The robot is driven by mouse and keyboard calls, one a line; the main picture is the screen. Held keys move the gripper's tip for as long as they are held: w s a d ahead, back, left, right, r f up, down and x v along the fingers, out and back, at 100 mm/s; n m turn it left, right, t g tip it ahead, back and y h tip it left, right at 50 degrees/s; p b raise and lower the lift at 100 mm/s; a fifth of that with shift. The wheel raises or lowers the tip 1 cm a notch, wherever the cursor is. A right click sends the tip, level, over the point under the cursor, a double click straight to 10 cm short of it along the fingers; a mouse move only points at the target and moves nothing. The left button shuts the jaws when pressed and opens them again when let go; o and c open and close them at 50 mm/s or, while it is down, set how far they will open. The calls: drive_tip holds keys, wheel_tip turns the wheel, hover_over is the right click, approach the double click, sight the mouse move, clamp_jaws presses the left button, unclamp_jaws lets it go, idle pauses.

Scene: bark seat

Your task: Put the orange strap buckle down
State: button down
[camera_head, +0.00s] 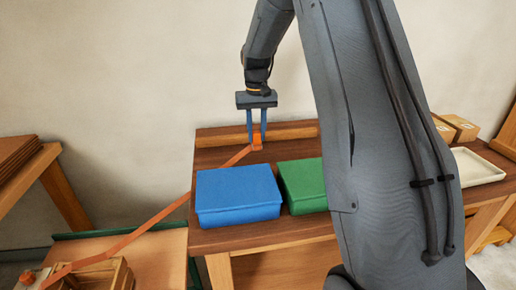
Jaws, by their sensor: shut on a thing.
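The orange strap buckle (257,141) is between the tips of my gripper (257,137). My gripper points down with its two blue fingers shut on the buckle, over the back part of the dark wooden table (265,234). An orange strap (160,214) runs from the buckle down to the left, past the table's left edge, to a wooden crate (92,276) at the lower left. I cannot tell whether the buckle touches the table or hangs just above it.
A blue box (238,193) and a green box (303,185) stand in front of the buckle. A wooden bar (290,130) lies along the table's back edge. My arm hides much of the right side. A cream tray (478,167) and small cartons (457,127) are at right.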

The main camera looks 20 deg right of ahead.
sight(256, 144)
drive_tip(key=shift+f+p, duration=0.5)
drive_tip(key=shift+f, duration=2.3)
drive_tip(key=shift+f, duration=0.1)
drive_tip(key=c, duration=1.5)
unclamp_jaws()
drive_tip(key=shift+o, duration=0.2)
